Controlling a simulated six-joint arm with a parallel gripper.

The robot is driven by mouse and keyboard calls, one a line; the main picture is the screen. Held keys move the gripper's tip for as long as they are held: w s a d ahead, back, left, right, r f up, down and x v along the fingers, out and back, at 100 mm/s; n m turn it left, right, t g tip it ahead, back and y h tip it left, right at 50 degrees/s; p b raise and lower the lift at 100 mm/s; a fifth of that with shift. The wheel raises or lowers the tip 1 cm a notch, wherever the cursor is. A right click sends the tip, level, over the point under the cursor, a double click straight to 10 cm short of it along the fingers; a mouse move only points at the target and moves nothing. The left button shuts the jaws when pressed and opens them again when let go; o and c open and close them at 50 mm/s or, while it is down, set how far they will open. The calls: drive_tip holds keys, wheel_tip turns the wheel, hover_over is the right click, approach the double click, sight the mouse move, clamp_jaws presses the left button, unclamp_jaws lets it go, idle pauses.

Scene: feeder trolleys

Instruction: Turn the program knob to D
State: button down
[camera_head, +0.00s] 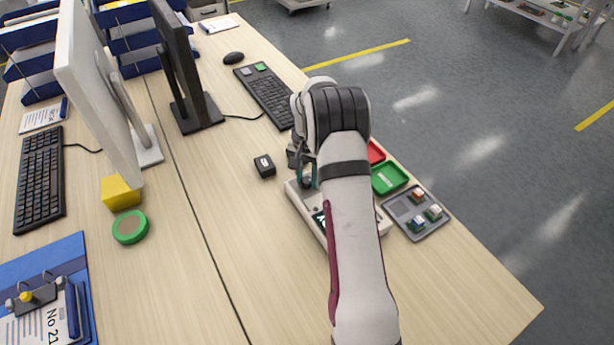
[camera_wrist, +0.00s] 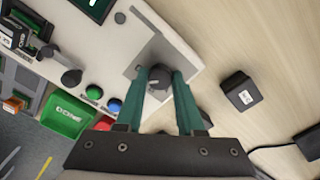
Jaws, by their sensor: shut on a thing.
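A dark round knob (camera_wrist: 159,82) sits on a grey plate near the end of a white control panel (camera_wrist: 125,62) in the wrist view. My gripper (camera_wrist: 159,76) has its two green fingers on either side of this knob and is shut on it. No letters or pointer around the knob can be read. In the head view my gripper (camera_head: 306,180) is low over the panel (camera_head: 305,207), and my arm hides much of the panel and the knob.
A green tray (camera_head: 390,178), a red tray (camera_head: 375,152) and a grey tray (camera_head: 408,226) with small parts stand right of my arm. A small black box (camera_head: 264,166) lies left.

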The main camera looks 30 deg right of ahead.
drive_tip(key=shift+m, duration=2.1)
drive_tip(key=c, duration=0.5)
unclamp_jaws()
